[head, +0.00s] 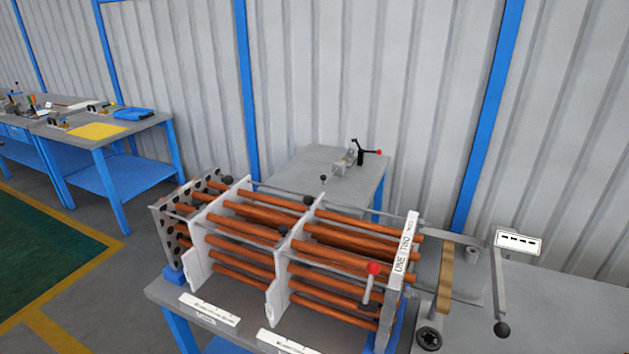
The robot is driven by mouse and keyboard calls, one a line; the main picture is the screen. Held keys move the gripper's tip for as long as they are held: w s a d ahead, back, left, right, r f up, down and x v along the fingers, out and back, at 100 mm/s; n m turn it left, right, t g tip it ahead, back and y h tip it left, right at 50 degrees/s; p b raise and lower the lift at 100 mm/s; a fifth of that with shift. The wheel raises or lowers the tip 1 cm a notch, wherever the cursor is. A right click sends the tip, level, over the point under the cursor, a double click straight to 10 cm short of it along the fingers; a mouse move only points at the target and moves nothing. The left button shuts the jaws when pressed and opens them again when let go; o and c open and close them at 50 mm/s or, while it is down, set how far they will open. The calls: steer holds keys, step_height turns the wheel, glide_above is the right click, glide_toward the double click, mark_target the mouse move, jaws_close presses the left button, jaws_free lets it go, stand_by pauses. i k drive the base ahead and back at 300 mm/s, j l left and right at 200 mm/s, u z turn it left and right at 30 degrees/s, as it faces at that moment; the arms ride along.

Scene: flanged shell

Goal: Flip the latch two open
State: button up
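A tube bundle of copper-coloured rods (335,262) in white and grey plates stands on the near table. A white strip (405,243) at its right end reads "ONE", "TWO" and a third, unclear word. A short lever with a red ball knob (374,268) stands in front of the rods near this strip, its handle hanging down from the knob. A longer grey lever with a black knob (502,329) hangs at the far right below a white label (517,242). I cannot tell which part is latch two or whether it is open. My gripper is not in view.
The near table (160,290) carries white label blocks (210,309) at its front edge. Behind it, a grey table (300,172) holds a clamp with a red-tipped handle (362,154). A blue-legged workbench (80,142) stands at left. Floor (90,300) shows at lower left.

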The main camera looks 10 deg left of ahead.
mark_target(284, 229)
steer(key=i+j, duration=0.1)
steer(key=j, duration=0.3)
steer(key=i+j, duration=0.15)
steer(key=j, duration=0.2)
steer(key=i+j, duration=0.1)
steer(key=j, duration=0.3)
steer(key=i+j, duration=0.1)
steer(key=j, duration=0.25)
